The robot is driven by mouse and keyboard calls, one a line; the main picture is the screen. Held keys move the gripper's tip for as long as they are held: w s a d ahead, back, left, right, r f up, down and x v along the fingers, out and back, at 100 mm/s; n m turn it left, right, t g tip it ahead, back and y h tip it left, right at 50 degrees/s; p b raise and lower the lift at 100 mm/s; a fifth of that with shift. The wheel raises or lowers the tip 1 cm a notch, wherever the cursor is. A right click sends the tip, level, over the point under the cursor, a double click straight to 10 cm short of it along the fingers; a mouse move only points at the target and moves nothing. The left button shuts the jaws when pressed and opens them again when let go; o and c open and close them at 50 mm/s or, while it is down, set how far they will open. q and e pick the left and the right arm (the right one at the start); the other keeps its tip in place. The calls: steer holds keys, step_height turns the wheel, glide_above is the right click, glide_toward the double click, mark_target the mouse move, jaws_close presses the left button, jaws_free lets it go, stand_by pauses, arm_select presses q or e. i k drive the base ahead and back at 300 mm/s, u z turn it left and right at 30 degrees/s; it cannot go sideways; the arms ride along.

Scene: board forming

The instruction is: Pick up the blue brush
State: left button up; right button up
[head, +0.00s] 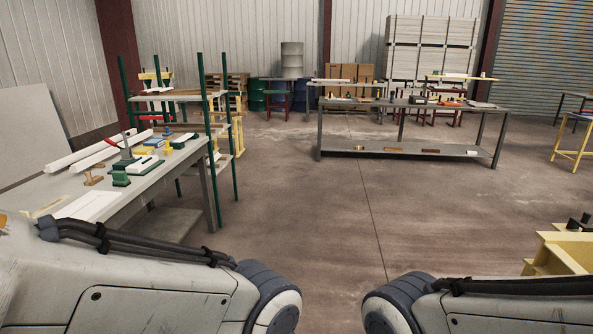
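I cannot make out a blue brush for certain. A small blue item (167,132) lies toward the far end of the left workbench (150,182), among other small things, and it is too small to identify. My two arms show along the bottom of the head view, one from each side. Both grippers are outside the picture.
A long grey table (350,112) stands farther back. A yellow structure (560,252) is at right. The middle floor is clear.

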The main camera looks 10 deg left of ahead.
mark_target(168, 135)
steer(key=z, duration=0.1)
steer(key=i, duration=3.95)
steer(key=u, duration=0.3)
steer(key=i, duration=1.75)
steer(key=u, duration=1.05)
steer(key=i, duration=1.05)
steer(key=u, duration=1.7)
steer(key=i, duration=1.15)
steer(key=u, duration=0.55)
